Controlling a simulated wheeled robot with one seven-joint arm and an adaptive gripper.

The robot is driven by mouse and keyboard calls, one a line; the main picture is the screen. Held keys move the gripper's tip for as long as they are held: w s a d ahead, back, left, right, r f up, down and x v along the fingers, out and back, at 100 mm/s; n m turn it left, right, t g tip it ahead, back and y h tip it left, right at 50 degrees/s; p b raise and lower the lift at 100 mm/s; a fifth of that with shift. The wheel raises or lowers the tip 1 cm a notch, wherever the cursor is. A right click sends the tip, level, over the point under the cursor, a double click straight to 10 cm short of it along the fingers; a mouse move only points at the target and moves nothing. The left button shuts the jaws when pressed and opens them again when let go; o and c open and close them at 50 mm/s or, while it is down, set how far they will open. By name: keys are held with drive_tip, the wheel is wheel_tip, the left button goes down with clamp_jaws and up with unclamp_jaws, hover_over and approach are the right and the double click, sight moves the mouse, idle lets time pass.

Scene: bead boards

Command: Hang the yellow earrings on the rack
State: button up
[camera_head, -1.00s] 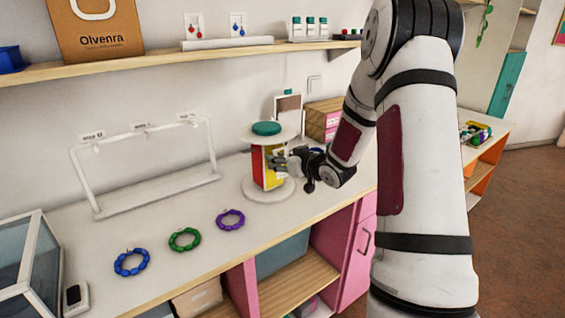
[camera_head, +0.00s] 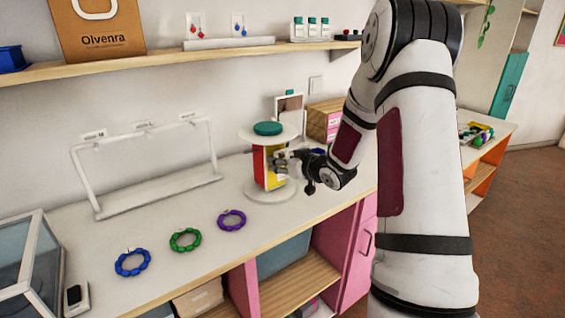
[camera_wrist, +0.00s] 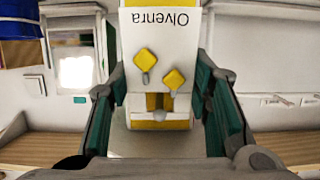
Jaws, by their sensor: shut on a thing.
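The yellow earrings (camera_wrist: 160,68) are two yellow diamond shapes with small grey drops, on a white card (camera_wrist: 160,38) marked Olvenra, upside down in the wrist view. My gripper (camera_wrist: 160,82) has one finger on each side of the card and is shut on it. In the head view my gripper (camera_head: 284,161) is at the right side of the round white display stand (camera_head: 270,192), which has red and yellow panels and a green top knob. The card is too small to make out there. The white rack (camera_head: 147,196) stands empty to the left, with small labels on its top bar.
Blue (camera_head: 132,262), green (camera_head: 185,239) and purple (camera_head: 231,220) bead bracelets lie along the front of the counter. A glass case (camera_head: 30,265) is at the left. Red (camera_head: 196,29) and blue (camera_head: 239,26) earrings stand on the shelf above. The counter between stand and rack is clear.

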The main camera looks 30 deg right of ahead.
drive_tip(key=shift+w, duration=0.1)
idle(0.3)
drive_tip(key=o, duration=0.9)
drive_tip(key=shift+o, duration=0.5)
drive_tip(key=shift+o, duration=1.4)
